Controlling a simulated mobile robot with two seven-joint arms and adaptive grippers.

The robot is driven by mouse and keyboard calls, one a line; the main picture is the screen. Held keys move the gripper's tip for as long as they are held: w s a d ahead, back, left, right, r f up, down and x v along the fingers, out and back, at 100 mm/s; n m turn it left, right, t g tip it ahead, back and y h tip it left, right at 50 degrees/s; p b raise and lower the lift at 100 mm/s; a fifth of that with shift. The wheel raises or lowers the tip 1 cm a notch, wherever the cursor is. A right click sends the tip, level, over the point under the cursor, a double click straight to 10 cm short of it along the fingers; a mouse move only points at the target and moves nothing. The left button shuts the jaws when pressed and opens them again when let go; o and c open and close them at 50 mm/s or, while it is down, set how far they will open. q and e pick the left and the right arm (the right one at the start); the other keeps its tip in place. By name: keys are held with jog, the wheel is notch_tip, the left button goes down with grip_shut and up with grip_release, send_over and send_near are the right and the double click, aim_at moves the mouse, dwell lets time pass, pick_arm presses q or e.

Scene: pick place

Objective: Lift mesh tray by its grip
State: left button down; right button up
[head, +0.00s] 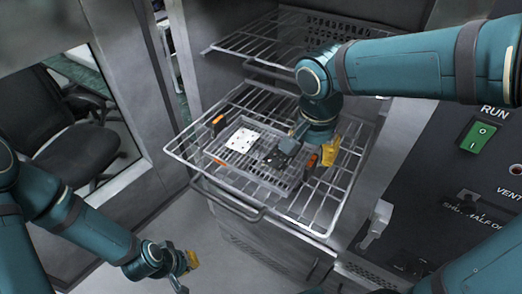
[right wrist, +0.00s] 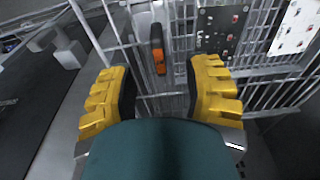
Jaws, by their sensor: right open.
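The mesh tray (head: 248,174) lies flat on a pulled-out wire rack in the head view. It has an orange-and-black grip on its left side (head: 218,125) and another on its right side (head: 310,166). My right gripper (head: 308,155) is above the tray's right side. In the right wrist view its yellow fingers (right wrist: 160,78) are spread apart, with the grip (right wrist: 157,48) seen ahead between them and nothing clamped. My left gripper (head: 184,270) is low at the bottom left, away from the tray; its opening is unclear.
The wire rack (head: 330,213) sticks out of the metal cabinet, with another rack (head: 230,42) above it. A control panel with a green switch (head: 477,136) is on the right. A black chair (head: 80,150) shows behind the opening at left. Floor is clear around the left gripper.

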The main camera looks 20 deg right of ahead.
aim_at(312, 161)
jog(key=f, duration=0.3)
jog(key=d+f, duration=0.1)
jog(key=f, duration=0.1)
jog(key=shift+w+b, duration=0.35)
jog(key=shift+b, duration=0.05)
grip_shut()
